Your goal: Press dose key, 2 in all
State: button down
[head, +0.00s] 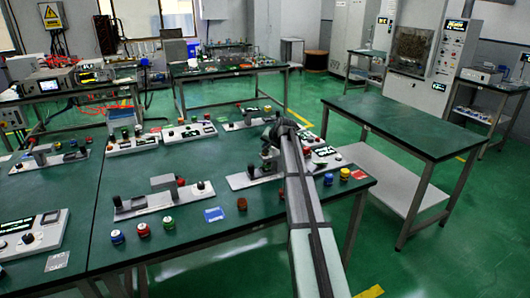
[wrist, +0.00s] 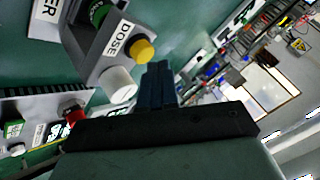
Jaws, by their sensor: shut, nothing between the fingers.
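The wrist view shows a grey device with a white DOSE label (wrist: 117,40). A green round part (wrist: 98,13) is on one side of the label. A yellow round part (wrist: 143,50) and a white cylinder (wrist: 118,84) are on the other side. I cannot tell which of these is the dose key. My gripper (wrist: 158,68) is shut and empty, its tips close to the yellow part and white cylinder; contact cannot be told. In the head view my arm covers much of the devices around my gripper (head: 272,135).
A panel with a red part (wrist: 73,113) lies at left in the wrist view. An empty green table (head: 410,125) stands at right.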

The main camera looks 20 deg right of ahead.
jog(key=shift+r, duration=0.35)
jog(key=shift+r, duration=0.15)
jog(key=shift+r, duration=2.35)
